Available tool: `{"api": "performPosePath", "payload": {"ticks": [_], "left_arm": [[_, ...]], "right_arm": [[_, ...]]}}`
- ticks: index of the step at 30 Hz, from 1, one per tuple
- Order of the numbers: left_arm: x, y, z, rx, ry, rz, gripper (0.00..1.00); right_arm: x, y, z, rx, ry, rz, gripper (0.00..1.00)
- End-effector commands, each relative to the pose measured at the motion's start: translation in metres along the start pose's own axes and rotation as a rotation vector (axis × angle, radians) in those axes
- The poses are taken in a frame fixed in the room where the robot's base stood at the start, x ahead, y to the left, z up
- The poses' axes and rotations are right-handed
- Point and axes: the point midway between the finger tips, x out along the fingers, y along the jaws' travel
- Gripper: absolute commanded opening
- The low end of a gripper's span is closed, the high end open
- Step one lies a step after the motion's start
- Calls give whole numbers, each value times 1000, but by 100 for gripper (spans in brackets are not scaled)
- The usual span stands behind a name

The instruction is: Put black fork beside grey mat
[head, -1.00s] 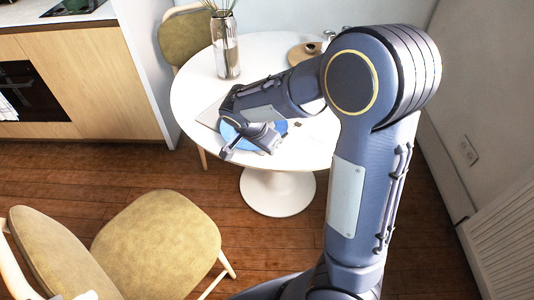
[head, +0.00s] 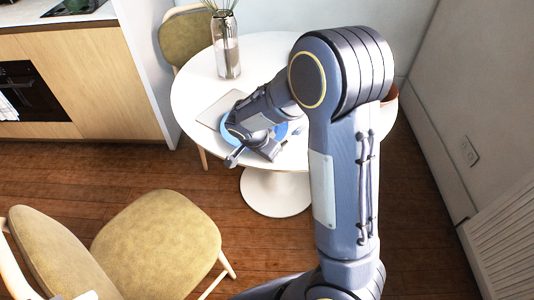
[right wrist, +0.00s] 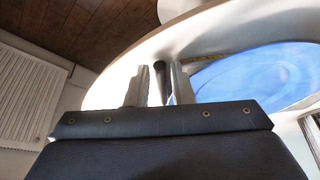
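The grey mat (head: 212,112) lies on the round white table, with a blue plate (head: 281,131) on it. My right gripper (head: 250,156) is low over the table's front edge, in front of the plate. In the right wrist view, a dark, thin thing (right wrist: 160,82), which looks like the black fork's handle, lies between the two fingers of my right gripper (right wrist: 161,76). Little gap shows on either side of it. I cannot tell whether the fingers touch it. The rest of the fork is hidden. My left gripper is not in view.
A brown pot (head: 390,94) shows behind my arm at right. A chair (head: 155,240) stands in front at left, and another chair (head: 188,38) behind.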

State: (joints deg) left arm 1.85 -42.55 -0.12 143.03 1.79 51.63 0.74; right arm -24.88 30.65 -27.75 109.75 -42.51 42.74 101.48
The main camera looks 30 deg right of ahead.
Motion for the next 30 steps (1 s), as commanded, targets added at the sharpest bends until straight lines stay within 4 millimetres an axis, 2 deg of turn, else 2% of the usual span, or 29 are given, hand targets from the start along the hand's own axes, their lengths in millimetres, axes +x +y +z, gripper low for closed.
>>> {"api": "performPosePath", "payload": {"ticks": [8, 11, 21, 25, 30], "left_arm": [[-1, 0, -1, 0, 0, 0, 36], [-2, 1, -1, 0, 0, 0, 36], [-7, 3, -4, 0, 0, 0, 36], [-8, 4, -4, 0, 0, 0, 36], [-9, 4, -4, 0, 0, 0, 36]], "right_arm": [[-8, -1, 0, 0, 1, -2, 21], [-23, -1, -1, 0, 1, -5, 21], [-94, -1, 0, 0, 0, -5, 21], [-111, -1, 0, 0, 0, -3, 21], [-121, 6, -1, -18, -28, -6, 21]]}}
